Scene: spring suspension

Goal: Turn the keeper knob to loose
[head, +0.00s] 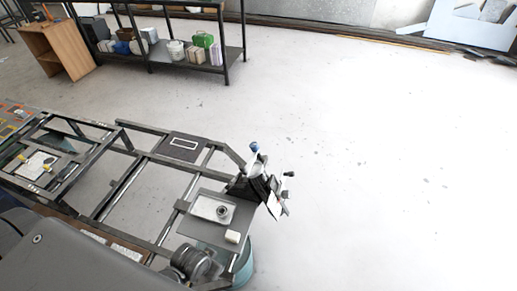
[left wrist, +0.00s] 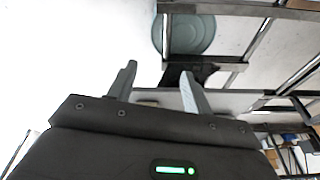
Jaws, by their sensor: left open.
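A dark bracket assembly (head: 262,188) stands at the right end of the metal frame. It carries a blue-topped knob (head: 254,147) and a small black knob (head: 288,174). A white plate with dark marks (head: 273,204) is on its right side. I cannot tell which part is the keeper knob, or read any setting. A black part (left wrist: 195,68) of the frame shows just beyond the fingertips.
The metal frame (head: 147,155) runs from left to centre. A teal bucket (head: 244,268) stands below. A loaded shelf (head: 205,66) is behind. The floor at right is clear.

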